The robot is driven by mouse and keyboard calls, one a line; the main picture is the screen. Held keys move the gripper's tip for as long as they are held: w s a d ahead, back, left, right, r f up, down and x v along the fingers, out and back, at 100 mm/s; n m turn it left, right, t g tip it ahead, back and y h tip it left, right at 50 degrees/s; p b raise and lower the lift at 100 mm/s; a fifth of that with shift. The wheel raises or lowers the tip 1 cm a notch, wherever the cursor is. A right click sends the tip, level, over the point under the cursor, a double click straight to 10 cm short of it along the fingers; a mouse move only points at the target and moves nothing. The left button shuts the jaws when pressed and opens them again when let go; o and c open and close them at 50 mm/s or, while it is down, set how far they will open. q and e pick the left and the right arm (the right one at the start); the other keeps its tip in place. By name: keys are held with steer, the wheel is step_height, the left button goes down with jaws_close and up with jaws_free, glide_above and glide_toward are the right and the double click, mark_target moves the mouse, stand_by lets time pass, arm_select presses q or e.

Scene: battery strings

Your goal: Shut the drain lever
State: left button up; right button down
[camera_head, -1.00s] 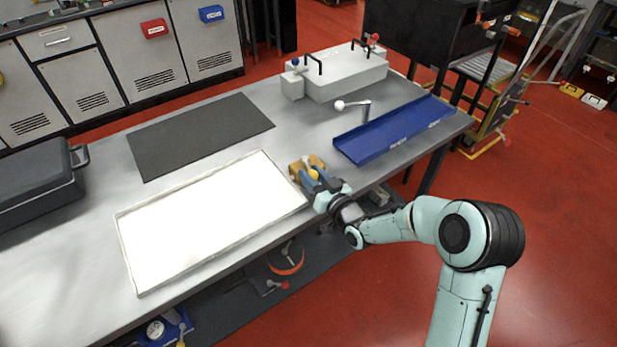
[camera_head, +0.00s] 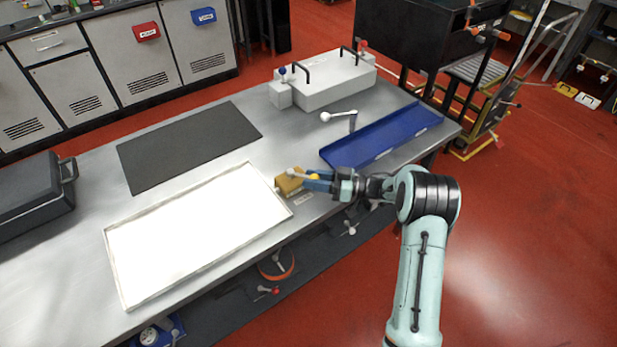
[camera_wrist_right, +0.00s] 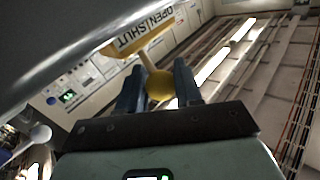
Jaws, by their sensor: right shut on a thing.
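The drain valve (camera_head: 288,183) is a brass-coloured block at the right end of the white tray (camera_head: 120,265). Its lever has a pale stem and a yellow ball knob (camera_head: 314,177), which points right, away from the block. My right gripper (camera_head: 318,182) reaches in from the right, with its blue fingers at the knob. In the right wrist view the yellow knob (camera_wrist_right: 160,86) sits between the two dark blue fingers, which are shut on it. The stem runs up from it to the yellow valve body with an OPEN/SHUT label (camera_wrist_right: 147,27). My left gripper is not in view.
A blue channel (camera_head: 385,137) and a crank handle with a white knob (camera_head: 326,117) are behind my right gripper. A grey lidded box (camera_head: 335,85) stands at the back. A dark mat (camera_head: 190,145) lies behind the tray. The table's front edge is close below the valve.

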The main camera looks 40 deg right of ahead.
steer(key=shift+w+a+n+g+y, duration=0.15)
steer(key=shift+a+n+g+y, duration=0.15)
steer(key=shift+n+y, duration=0.3)
steer(key=c, duration=0.7)
jaws_free()
steer(key=shift+d, duration=0.1)
steer(key=shift+s+d, duration=0.35)
steer(key=v, duration=1.2)
steer(key=shift+s, duration=0.25)
